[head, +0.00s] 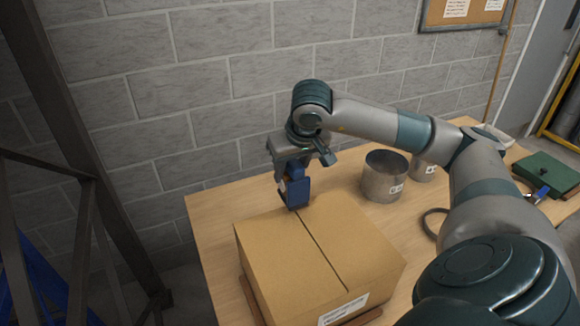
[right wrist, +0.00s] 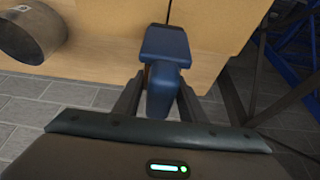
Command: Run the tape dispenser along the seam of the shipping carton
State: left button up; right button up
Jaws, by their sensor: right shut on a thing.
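The shipping carton (head: 283,265) is a closed brown box on the wooden table. A dark seam (head: 322,250) runs along its top from the far edge toward the front, and a white label is on its front side. My right gripper (head: 284,182) is above the carton's far edge, shut on the blue tape dispenser (head: 296,187). The dispenser points down at the far end of the seam; I cannot tell whether it touches the carton. In the right wrist view the dispenser (right wrist: 166,48) sits between the fingers, with the dark seam line beyond it. My left gripper is not in view.
A grey metal duct piece (head: 384,178) stands on the table (head: 222,222) right of the carton, with a smaller one (head: 422,170) behind it. A dark ring lies near my right arm. A green case (head: 548,172) is at far right. A block wall stands behind.

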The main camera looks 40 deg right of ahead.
aim_at(300, 186)
jog(key=shift+f+b, duration=0.3)
jog(key=shift+f, duration=0.5)
jog(key=shift+f+b, duration=0.6)
jog(key=shift+b, duration=0.15)
dwell(0.7)
jog(key=shift+s+a+b, duration=0.3)
jog(key=shift+s+b, duration=0.15)
jog(key=shift+s, duration=0.35)
jog(key=shift+s+a+b, duration=0.25)
jog(key=shift+s+b, duration=0.2)
jog(key=shift+s, duration=0.35)
jog(key=shift+s, duration=0.15)
jog(key=shift+s+a+f+b, duration=0.1)
jog(key=shift+s+a+b, duration=0.05)
jog(key=shift+s+b, duration=0.25)
jog(key=shift+s+a+b, duration=0.15)
jog(key=shift+s+b, duration=0.1)
jog(key=shift+s, duration=0.3)
jog(key=shift+s+a+b, duration=0.15)
jog(key=shift+s+b, duration=0.05)
jog(key=shift+s, duration=0.3)
